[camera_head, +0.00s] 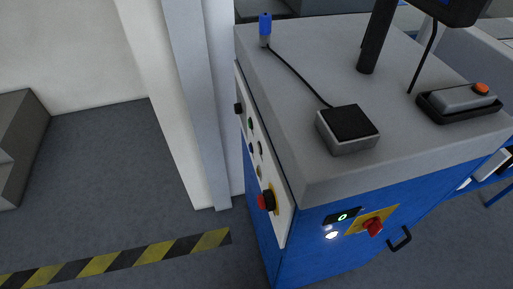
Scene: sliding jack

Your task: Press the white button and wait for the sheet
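A small white glowing button (332,235) sits on the blue front face of a machine cabinet (300,262), below a small black display (342,216) with a green figure. A pale side panel (266,165) on the cabinet's left face carries several small buttons and a red knob (267,199); their exact colours are hard to tell at this size. I see no sheet that I can identify. Neither of my grippers is in view.
A red rotary switch (373,226) on a yellow plate and a black handle (400,239) are right of the white button. The grey top holds a black-topped box (347,129) and an orange-button box (462,98). Open floor (95,200) lies left, with a striped line (120,260).

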